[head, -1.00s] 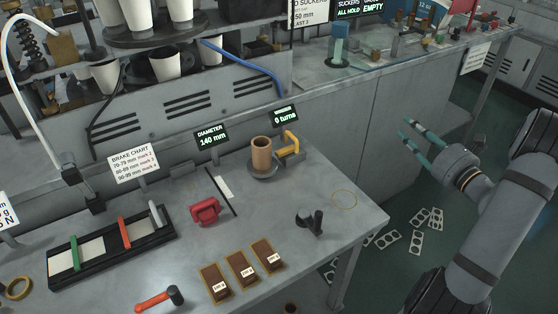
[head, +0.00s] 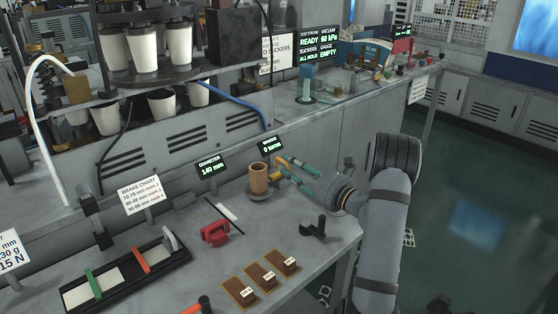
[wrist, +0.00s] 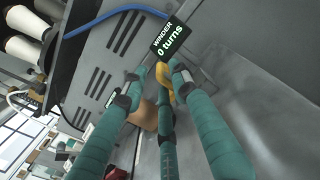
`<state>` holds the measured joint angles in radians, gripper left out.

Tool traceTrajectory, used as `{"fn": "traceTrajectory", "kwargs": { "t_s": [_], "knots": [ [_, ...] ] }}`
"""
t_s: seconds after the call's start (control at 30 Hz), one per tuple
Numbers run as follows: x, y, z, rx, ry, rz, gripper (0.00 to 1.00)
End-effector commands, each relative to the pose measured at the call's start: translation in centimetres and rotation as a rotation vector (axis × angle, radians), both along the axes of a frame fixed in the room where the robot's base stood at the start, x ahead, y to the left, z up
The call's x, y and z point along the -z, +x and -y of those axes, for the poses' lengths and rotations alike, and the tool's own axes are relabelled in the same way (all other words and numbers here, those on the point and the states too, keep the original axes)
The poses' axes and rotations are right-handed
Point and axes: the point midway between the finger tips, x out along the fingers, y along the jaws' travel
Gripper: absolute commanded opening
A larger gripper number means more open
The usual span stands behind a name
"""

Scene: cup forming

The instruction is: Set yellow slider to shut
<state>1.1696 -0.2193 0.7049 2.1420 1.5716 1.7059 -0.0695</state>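A yellow handle-like part (head: 283,161) sits at the winder, just right of a tan cylinder (head: 258,178). It is the only yellow part I see that could be the yellow slider; its setting cannot be read. In the wrist view the yellow part (wrist: 164,78) lies between my teal fingertips, partly hidden by them. My gripper (head: 280,171) reaches in from the right with its fingers spread around or beside the yellow part; contact is not clear. In the wrist view my gripper (wrist: 157,76) looks open.
The winder display (head: 270,146) reads 0 turns. A black rail (head: 125,275) with green, orange and pale sliders lies at front left. A red device (head: 215,233), a black lever (head: 313,229) and several brown blocks (head: 268,276) stand on the bench. The bench's right edge is close to my arm.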

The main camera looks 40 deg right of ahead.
Motion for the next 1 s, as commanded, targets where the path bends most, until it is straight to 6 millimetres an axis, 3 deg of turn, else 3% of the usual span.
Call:
{"fn": "traceTrajectory", "kwargs": {
  "t_s": [0.1, 0.3, 0.67, 1.0],
  "knots": [
    [-0.1, 2.1, -0.2, -0.002, 0.0, 0.0, 0.28],
    [-0.1, 4.2, -0.3, 0.0, 0.0, 0.0, 0.28],
    [0.0, 4.6, -0.3, 0.001, 0.0, 0.0, 0.27],
    [0.0, 4.6, -0.3, 0.002, 0.0, 0.001, 0.07]
  ]
}}
